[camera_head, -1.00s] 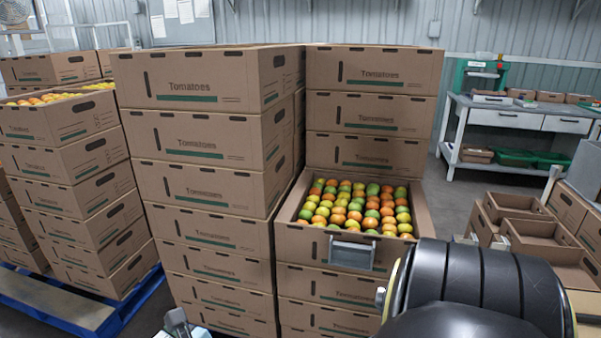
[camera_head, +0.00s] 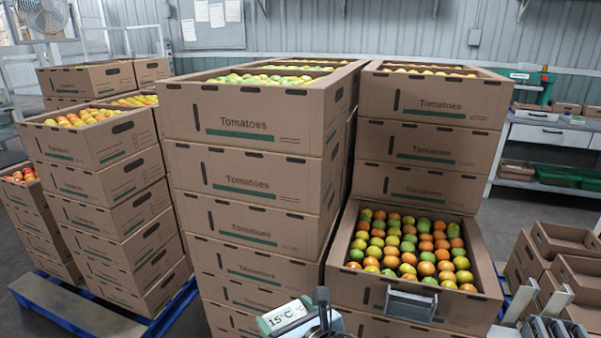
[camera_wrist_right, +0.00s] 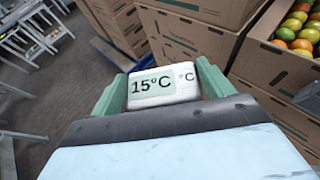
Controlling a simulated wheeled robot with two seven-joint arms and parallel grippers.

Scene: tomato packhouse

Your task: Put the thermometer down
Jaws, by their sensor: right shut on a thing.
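The thermometer (camera_head: 283,316) is a small whitish and green block with a display reading 15°C. It shows at the bottom of the head view, in front of the middle stack of boxes. My right gripper (camera_head: 320,318) is shut on it. In the right wrist view the thermometer (camera_wrist_right: 163,86) sits between the two green fingers, its display facing the camera. Floor and box sides show beyond it, and it looks clear of them. My left gripper is not in view.
An open tomato box (camera_head: 345,262) tops a lower stack, with a grey bracket (camera_head: 410,305) on its front wall. Taller box stacks (camera_head: 245,110) stand behind and left. Empty cartons (camera_head: 565,238) are at the right. A workbench (camera_head: 540,133) stands at the back right.

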